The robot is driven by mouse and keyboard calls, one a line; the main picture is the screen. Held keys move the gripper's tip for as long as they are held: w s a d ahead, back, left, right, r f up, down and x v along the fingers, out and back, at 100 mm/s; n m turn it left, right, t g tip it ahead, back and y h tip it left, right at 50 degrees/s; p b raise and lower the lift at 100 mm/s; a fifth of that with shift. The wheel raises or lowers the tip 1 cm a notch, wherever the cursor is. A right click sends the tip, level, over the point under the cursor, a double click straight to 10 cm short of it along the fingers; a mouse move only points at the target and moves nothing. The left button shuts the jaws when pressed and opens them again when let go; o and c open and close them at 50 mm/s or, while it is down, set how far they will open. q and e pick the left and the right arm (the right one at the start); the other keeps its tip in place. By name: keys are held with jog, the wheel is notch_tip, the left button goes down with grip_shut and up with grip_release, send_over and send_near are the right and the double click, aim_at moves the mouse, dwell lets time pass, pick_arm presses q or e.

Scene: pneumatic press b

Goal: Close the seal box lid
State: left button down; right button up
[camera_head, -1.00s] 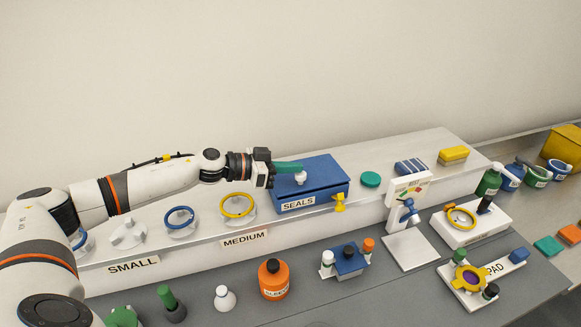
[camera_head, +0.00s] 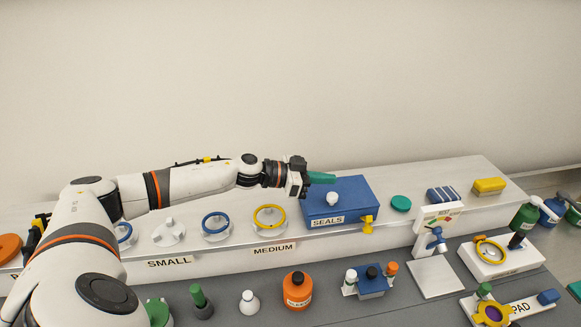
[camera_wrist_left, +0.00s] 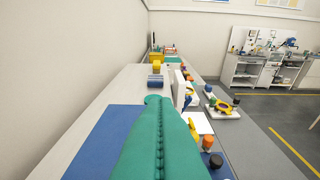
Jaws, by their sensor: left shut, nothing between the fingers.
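The blue seal box (camera_head: 355,190), labelled SEALS, stands on the white raised shelf. Its top is flat and level across the box, so the lid looks down, with a white knob (camera_head: 333,198) upright on it. A blue surface (camera_wrist_left: 95,140) also shows under the fingers in the left wrist view. My left gripper (camera_head: 322,177) is shut and empty, its green fingers pressed together (camera_wrist_left: 158,130). It is at the box's back left, above or behind the lid; contact cannot be told. My right gripper is out of view.
A yellow tap-like part (camera_head: 368,222) sticks out at the box's front right corner. A green disc (camera_head: 400,203) and a blue ribbed block (camera_head: 441,194) lie to its right. A yellow ring on a holder (camera_head: 269,217) stands to its left. The wall is behind.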

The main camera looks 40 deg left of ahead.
pick_arm(q)
jog(key=b+v, duration=0.5)
jog(key=v, duration=0.5)
jog(key=shift+f, duration=0.2)
